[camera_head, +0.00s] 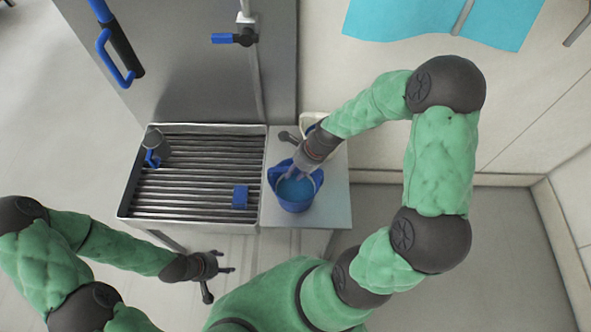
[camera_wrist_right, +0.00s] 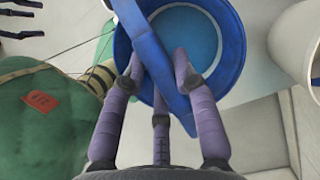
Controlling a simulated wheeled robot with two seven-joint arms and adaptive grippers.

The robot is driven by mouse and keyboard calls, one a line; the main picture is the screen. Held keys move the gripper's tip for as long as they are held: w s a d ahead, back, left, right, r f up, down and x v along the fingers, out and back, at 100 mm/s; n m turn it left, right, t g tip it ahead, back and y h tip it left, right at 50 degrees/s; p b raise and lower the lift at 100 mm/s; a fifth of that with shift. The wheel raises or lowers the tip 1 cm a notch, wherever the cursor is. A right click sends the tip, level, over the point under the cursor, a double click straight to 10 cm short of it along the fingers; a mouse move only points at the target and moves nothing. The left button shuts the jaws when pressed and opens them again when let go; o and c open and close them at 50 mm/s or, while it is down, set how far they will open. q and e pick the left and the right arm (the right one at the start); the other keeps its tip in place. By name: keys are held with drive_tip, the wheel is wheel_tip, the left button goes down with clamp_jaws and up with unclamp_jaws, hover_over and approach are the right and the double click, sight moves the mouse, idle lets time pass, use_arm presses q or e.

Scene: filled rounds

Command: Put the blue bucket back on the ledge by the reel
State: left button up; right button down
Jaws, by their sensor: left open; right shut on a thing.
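The blue bucket (camera_head: 290,190) holds light blue liquid and appears upright over the grey ledge (camera_head: 335,205) beside the grated basin. I cannot tell whether its base touches the ledge. My right gripper (camera_head: 304,172) is shut on the bucket's blue handle; in the right wrist view its fingers (camera_wrist_right: 160,85) close around the handle strap, with the bucket (camera_wrist_right: 234,45) behind. My left gripper (camera_head: 214,270) is open and empty, in front of the basin.
The metal basin (camera_head: 122,205) with a slatted grate lies left of the ledge. A metal jug (camera_head: 156,142) with a blue handle and a small blue block (camera_head: 240,197) are on it. A blue-levered tap (camera_head: 236,38) is above. Floor to the right is clear.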

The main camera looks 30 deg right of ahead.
drive_tip(key=c, duration=1)
unclamp_jaws()
drive_tip(key=shift+o, duration=0.2)
drive_tip(key=shift+d+r, duration=0.1)
drive_tip(key=shift+r, duration=0.4)
drive_tip(key=p+v, duration=0.4)
drive_tip(key=v, duration=0.7)
drive_tip(key=shift+s, duration=0.1)
